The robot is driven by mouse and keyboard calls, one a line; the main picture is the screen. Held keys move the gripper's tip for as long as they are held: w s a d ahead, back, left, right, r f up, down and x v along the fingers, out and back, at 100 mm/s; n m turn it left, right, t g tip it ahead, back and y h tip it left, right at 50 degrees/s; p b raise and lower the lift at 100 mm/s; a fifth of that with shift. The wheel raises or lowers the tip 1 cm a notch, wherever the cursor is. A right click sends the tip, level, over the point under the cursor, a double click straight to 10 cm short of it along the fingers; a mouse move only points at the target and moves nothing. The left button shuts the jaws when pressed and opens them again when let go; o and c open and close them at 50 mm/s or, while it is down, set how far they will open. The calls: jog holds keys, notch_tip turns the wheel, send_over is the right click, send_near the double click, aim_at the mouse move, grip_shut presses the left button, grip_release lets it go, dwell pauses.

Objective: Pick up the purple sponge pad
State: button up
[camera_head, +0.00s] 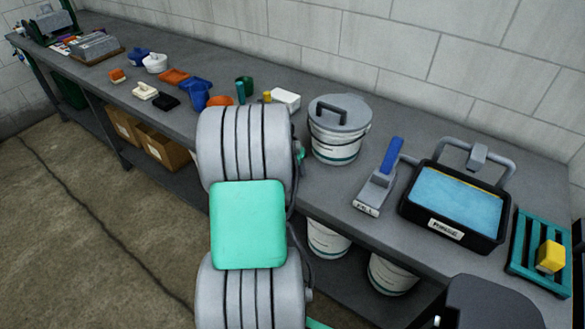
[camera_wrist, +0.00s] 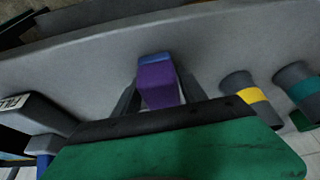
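The purple sponge pad (camera_wrist: 158,86), with a bluish far end, shows in the middle of the wrist view against the grey bench top. My gripper (camera_wrist: 160,92) has one dark finger on each side of it, close to its sides. The near end of the pad is hidden by my gripper's body. I cannot tell whether the fingers press on the pad or stand just clear of it, nor whether the pad rests on the bench. In the head view I do not see the pad, and my arm hides the gripper.
A grey-lidded bucket (camera_head: 339,130), a blue-handled scraper (camera_head: 380,178), a black tray with blue contents (camera_head: 452,236) and a teal rack (camera_head: 528,230) stand on the bench to the right. Cylinders with yellow (camera_wrist: 250,95) and teal (camera_wrist: 306,88) bands stand right of the pad in the wrist view.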

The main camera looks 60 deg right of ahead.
jog(key=c, duration=1)
grip_shut()
jog(key=shift+r, duration=0.1)
jog(key=shift+r, duration=0.15)
notch_tip(320, 180, up, 2)
jog(key=shift+r+b, duration=0.15)
jog(key=shift+b, duration=0.55)
jog(key=s+a+r+b, duration=0.3)
jog(key=s+a+r, duration=0.6)
jog(key=s+r, duration=0.1)
jog(key=shift+s, duration=0.4)
jog(key=shift+r, duration=0.1)
